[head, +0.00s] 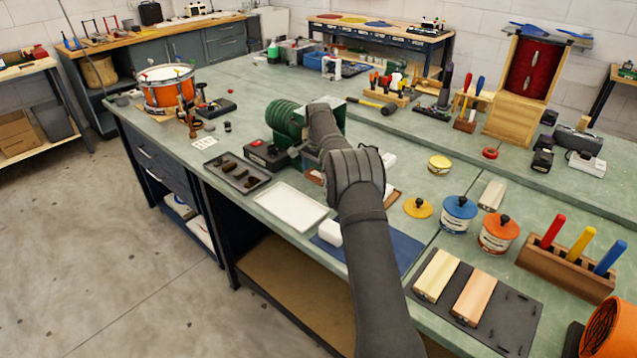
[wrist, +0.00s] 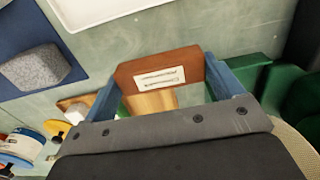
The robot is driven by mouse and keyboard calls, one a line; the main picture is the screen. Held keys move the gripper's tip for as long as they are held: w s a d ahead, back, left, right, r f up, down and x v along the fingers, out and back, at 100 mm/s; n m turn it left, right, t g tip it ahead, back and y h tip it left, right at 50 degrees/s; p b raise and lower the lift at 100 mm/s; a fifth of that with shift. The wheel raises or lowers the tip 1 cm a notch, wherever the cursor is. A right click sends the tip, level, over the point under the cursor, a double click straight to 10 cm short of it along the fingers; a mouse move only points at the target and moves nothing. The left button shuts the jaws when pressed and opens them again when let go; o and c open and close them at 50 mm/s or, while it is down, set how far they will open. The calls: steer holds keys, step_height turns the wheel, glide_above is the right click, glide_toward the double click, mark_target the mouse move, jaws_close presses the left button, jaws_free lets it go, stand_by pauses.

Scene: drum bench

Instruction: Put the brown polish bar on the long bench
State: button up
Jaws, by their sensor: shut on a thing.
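The brown polish bar (wrist: 158,70) has a white label on its face. In the wrist view it sits between the two blue-grey fingers of my gripper (wrist: 162,74), which is shut on it. It appears held above the bench, though its exact height is hard to tell.
A rough grey block (wrist: 35,66) lies on a blue mat (head: 408,245). Tins (head: 459,215) stand to the right. Bare bench shows at the back left.

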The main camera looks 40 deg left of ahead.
mark_target(318, 183)
steer(key=shift+f, duration=1.75)
steer(key=shift+f, duration=0.15)
steer(key=o, duration=1)
steer(key=shift+c, duration=0.2)
steer(key=shift+r, duration=3.9)
